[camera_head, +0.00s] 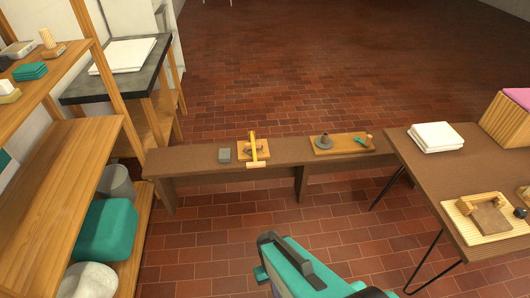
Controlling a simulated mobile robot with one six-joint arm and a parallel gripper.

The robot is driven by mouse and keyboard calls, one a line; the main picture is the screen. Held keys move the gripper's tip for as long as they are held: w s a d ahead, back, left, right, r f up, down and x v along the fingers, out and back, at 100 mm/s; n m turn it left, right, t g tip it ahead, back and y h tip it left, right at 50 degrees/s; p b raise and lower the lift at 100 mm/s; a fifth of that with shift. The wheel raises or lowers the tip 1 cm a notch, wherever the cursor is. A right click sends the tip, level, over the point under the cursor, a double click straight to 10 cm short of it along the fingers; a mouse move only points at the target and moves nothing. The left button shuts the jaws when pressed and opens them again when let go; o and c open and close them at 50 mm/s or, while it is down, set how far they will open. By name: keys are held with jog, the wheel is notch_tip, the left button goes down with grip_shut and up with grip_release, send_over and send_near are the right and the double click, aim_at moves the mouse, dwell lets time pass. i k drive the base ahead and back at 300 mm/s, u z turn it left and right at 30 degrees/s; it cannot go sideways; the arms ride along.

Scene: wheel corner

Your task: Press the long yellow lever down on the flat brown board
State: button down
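The long yellow lever (253,144) stands up from a small flat light-brown board (243,156) on the low brown bench. It looks raised and runs up past the board's back edge. A pale wooden bar (256,165) lies across the board's front edge, at the lever's lower end. A small brownish part beside the lever is too small to make out. Part of my teal and dark arm shows at the bottom centre, in front of the bench and well apart from the lever. My gripper's fingers cannot be seen.
A wooden shelf (60,185) stands at left, a brown table (440,175) at right. Tiled floor lies open before the bench.

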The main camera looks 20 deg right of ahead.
aim_at(253, 145)
jog(key=z, duration=0.2)
jog(key=k, duration=0.1)
jog(key=u, duration=0.35)
jog(key=i, duration=0.95)
jog(key=u, duration=0.1)
jog(key=k, duration=0.15)
jog(key=u, duration=1.3)
